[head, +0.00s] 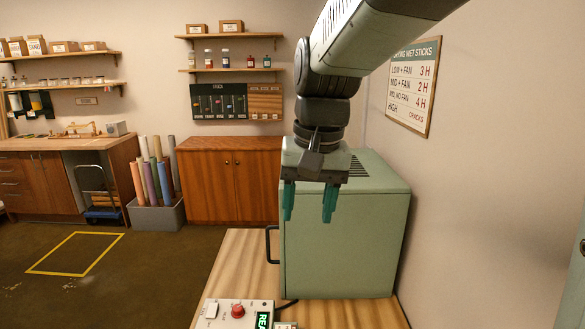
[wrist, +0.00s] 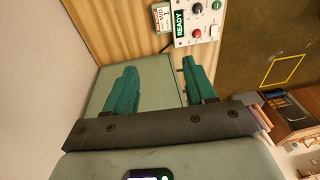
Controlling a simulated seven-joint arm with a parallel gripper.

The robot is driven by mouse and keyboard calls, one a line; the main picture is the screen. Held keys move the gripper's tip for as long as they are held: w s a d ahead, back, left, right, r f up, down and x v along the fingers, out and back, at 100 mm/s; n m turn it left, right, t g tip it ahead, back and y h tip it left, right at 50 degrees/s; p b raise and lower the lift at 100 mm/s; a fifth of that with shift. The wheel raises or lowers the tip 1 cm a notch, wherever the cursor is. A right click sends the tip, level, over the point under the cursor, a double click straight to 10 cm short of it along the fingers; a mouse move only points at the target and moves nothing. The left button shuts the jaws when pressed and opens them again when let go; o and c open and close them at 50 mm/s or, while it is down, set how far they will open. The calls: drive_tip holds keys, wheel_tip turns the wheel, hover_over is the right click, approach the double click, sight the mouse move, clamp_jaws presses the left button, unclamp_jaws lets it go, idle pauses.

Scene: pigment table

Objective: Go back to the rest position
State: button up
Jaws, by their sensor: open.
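My gripper (head: 309,203) hangs pointing down in front of and above the green cabinet (head: 345,240) in the head view. Its two teal fingers are apart with nothing between them. In the wrist view my gripper (wrist: 160,85) also shows its fingers spread and empty, with the top of the green cabinet (wrist: 150,73) behind them. The cabinet's door is closed, with a dark handle on its left side.
A control box (head: 238,313) with a red button and a lit display stands on the wooden table (head: 236,265) at front left; its display reads READY in the wrist view. A wall stands close on the right, with a sign (head: 413,86). Open floor lies left.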

drive_tip(key=s+d+t, duration=0.1)
drive_tip(key=s+d, duration=0.2)
drive_tip(key=s, duration=0.2)
drive_tip(key=s+d+r+t, duration=0.1)
drive_tip(key=s+d+t, duration=0.1)
drive_tip(key=s, duration=0.4)
drive_tip(key=s+d+t+h, duration=0.1)
drive_tip(key=s+d, duration=0.2)
drive_tip(key=s, duration=0.3)
drive_tip(key=shift+s+d+r, duration=0.2)
drive_tip(key=shift+s+d, duration=0.05)
drive_tip(key=shift+d, duration=0.1)
